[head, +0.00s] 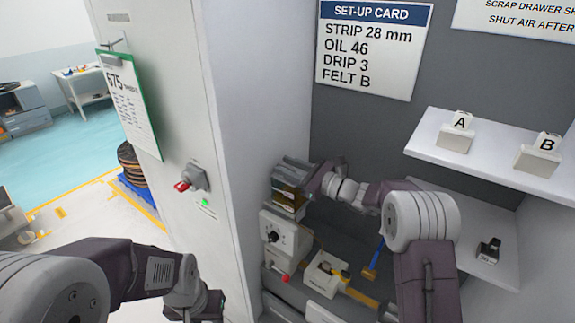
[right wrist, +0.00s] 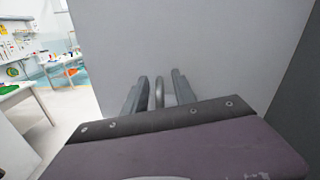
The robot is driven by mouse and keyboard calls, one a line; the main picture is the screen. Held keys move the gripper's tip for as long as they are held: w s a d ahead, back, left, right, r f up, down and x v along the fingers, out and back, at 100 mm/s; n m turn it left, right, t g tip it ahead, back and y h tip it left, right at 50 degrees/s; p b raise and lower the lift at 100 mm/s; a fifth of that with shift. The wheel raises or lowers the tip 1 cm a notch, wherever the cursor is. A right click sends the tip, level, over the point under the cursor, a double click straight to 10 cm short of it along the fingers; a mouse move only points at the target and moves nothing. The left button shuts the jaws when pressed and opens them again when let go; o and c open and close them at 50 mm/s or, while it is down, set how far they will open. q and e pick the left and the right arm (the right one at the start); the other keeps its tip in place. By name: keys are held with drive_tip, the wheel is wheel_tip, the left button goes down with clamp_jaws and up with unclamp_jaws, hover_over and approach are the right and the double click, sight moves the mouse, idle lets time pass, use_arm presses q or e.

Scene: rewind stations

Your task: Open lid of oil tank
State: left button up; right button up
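The oil tank (head: 287,201) is a small amber and pale box at the back left of the bay in the head view. A grey lid-like part (head: 291,171) sits at its top; its exact angle is hard to tell. My right gripper (head: 312,180) is at the top of the tank, partly covering it. In the right wrist view its two fingers (right wrist: 159,95) stand apart, with a grey rounded bar (right wrist: 158,92) between them and narrow gaps on both sides. My left gripper (head: 208,305) is low, outside the bay; its fingers do not show clearly.
A white panel (head: 160,120) with a red-handled switch stands left of the bay. Below the tank are a box with a black knob (head: 284,238) and a white tray (head: 325,272). Shelves with blocks A (head: 456,135) and B (head: 539,154) are on the right.

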clamp_jaws()
idle(1.4)
